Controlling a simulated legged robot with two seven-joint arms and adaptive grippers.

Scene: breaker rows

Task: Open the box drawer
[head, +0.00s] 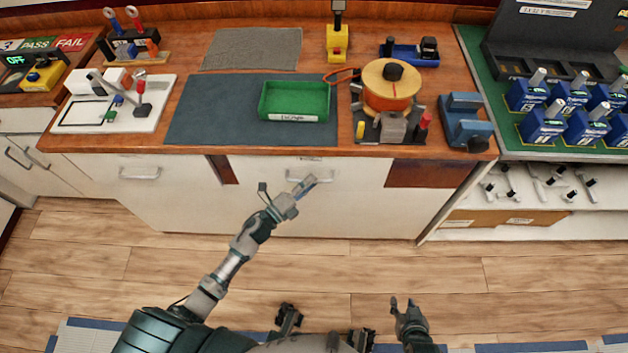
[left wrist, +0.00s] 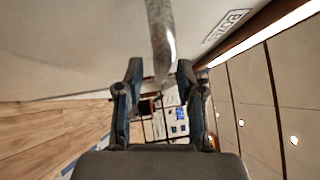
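The white box drawer (head: 350,190) is in the middle of the counter front in the head view and looks closed. The fingers stand apart on both sides, with gaps to the bar. A label reading BOXES (left wrist: 226,26) shows on the drawer front. My right gripper (head: 403,303) hangs low, empty, fingers apart, far from the counter.
A wooden counter (head: 345,60) carries a green tray (head: 294,101) on a dark mat (head: 210,110), an orange spool (head: 388,85) and a blue device (head: 465,120). Another white drawer (head: 160,185) lies left. The wooden floor (head: 480,280) before the counter is clear.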

